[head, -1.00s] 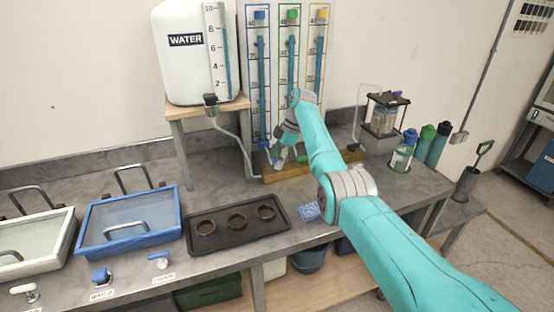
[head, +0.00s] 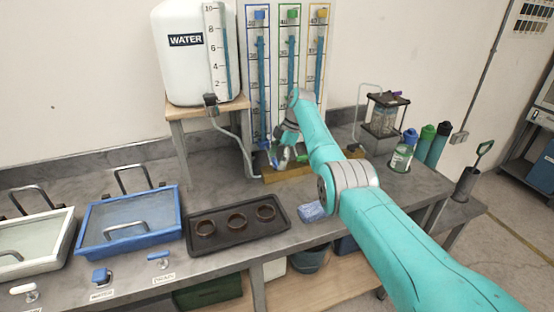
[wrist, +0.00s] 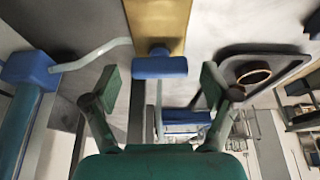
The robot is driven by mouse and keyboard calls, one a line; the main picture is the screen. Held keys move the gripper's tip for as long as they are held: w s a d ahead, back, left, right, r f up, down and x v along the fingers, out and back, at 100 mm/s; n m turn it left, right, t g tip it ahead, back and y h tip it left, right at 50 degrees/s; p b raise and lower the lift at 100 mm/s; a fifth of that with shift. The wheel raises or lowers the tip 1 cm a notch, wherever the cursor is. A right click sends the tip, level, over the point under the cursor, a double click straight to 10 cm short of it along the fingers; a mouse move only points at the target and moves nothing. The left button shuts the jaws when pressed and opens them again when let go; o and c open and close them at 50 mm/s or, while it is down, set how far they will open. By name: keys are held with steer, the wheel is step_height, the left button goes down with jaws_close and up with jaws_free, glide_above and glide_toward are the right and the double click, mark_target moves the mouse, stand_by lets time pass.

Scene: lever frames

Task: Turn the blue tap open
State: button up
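The blue tap (head: 274,157) is at the foot of the blue-framed tube, on the front of the wooden base. In the wrist view its blue bar handle (wrist: 160,67) lies crosswise between my two fingers. My gripper (wrist: 160,80) is open, with one green fingertip on each side of the handle and a visible gap to both. In the head view my gripper (head: 287,153) is close in front of the wooden base, and my arm hides part of that area. I cannot tell how far the fingertips are from the handle in depth.
The wooden base (head: 282,174) carries blue, green and yellow framed tubes. A white water tank (head: 186,65) stands to the left. A black tray (head: 235,238) with brown rings and a blue sponge-like block (head: 312,212) lie in front.

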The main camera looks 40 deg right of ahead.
steer(key=shift+r, duration=0.15)
steer(key=v, duration=1.1)
steer(key=shift+d+r, duration=0.25)
steer(key=shift+r, duration=0.05)
